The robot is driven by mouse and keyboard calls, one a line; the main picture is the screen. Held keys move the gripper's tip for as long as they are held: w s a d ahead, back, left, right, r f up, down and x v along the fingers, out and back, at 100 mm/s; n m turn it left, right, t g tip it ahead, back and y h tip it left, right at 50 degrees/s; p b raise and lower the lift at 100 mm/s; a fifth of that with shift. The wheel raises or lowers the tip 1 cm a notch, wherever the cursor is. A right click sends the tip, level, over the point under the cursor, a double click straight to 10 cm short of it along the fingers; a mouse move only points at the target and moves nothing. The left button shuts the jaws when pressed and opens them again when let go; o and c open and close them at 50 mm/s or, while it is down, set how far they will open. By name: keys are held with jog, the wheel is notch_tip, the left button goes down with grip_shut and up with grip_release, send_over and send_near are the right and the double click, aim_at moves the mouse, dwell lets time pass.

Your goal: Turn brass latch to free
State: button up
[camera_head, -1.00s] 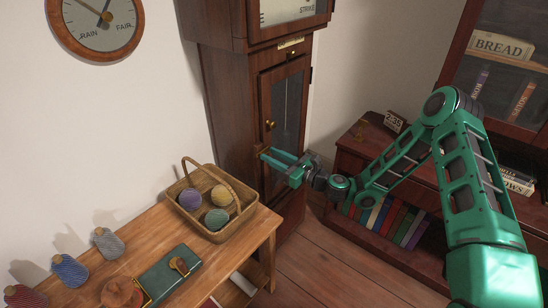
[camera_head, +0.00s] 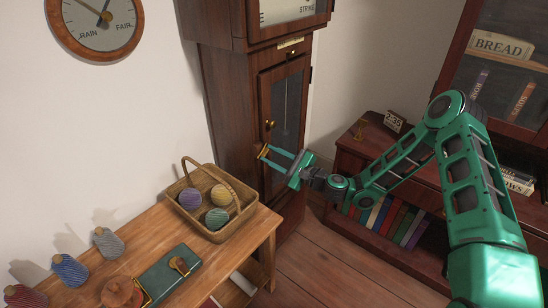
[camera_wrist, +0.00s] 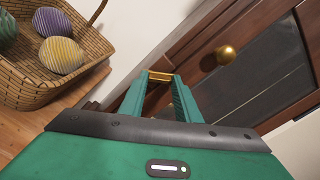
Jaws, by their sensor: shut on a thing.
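The tall wooden clock case (camera_head: 228,95) has a narrow glazed door (camera_head: 290,95) with a round brass knob (camera_head: 270,124), which also shows in the wrist view (camera_wrist: 226,55). My gripper (camera_head: 269,152) is just below the knob at the left edge of the door. In the wrist view my gripper (camera_wrist: 160,80) is shut on the brass latch (camera_wrist: 160,76), a small gold bar held across the fingertips. Part of the latch is hidden by the fingers, and I cannot tell how it meets the case.
A wicker basket (camera_head: 238,219) with several yarn balls stands on the wooden table (camera_head: 225,262) left of my gripper. A low bookcase (camera_head: 350,160) stands to the right. Floor (camera_head: 315,265) shows between them.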

jog(key=n, duration=0.5)
jog(key=shift+n, duration=0.4)
jog(key=shift+s+a+f+n, duration=0.1)
jog(key=shift+n, duration=2.1)
jog(key=o, duration=1)
jog(key=shift+o, duration=0.2)
